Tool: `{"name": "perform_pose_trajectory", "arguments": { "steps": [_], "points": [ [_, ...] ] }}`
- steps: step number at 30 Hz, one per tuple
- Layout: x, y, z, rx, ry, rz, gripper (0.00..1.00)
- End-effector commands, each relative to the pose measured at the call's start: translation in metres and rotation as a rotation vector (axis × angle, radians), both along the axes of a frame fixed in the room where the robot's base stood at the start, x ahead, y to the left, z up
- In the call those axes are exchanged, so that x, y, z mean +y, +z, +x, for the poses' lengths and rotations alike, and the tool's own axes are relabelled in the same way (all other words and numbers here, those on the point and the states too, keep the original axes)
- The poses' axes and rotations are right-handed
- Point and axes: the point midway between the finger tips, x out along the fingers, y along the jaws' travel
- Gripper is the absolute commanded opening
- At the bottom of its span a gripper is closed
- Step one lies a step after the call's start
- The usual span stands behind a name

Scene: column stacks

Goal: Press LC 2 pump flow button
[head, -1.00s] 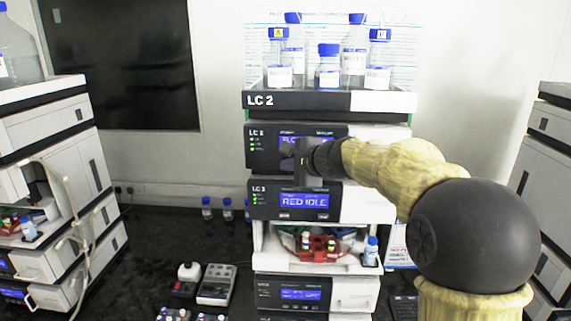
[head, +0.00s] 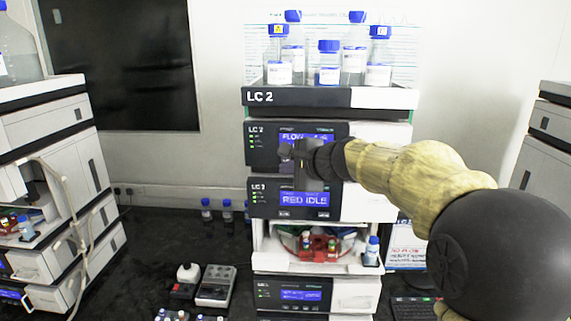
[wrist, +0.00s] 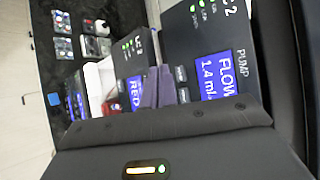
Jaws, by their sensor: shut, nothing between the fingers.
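The LC 2 pump module (head: 262,153) is the upper dark panel in the stack, with a blue screen reading FLOW. In the wrist view its panel (wrist: 207,45) is turned sideways and shows PUMP and a flow screen (wrist: 217,75) reading about 1.4 ml. Small dark buttons (wrist: 181,74) sit beside that screen. My gripper (head: 284,152) is shut and empty in front of the panel, partly covering the lower screen area. In the wrist view my fingers (wrist: 158,76) point toward the panels, close to the buttons. I cannot tell whether they touch.
A module with a RED IDLE screen (head: 305,199) is directly below. Bottles (head: 328,62) stand on the top tray (head: 300,98). A vial tray (head: 318,247) sits lower. Other stacks stand at left (head: 50,120) and right (head: 545,150). The dark bench has free room left of the stack.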

Motion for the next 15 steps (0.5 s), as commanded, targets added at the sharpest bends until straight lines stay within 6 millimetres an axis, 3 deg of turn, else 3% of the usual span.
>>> {"name": "perform_pose_trajectory", "arguments": {
  "steps": [9,15],
  "points": [
    [0.001,-0.001,-0.026,-0.003,0.001,-0.002,0.00],
    [0.001,0.000,-0.033,0.000,0.000,0.000,0.00]
  ]
}}
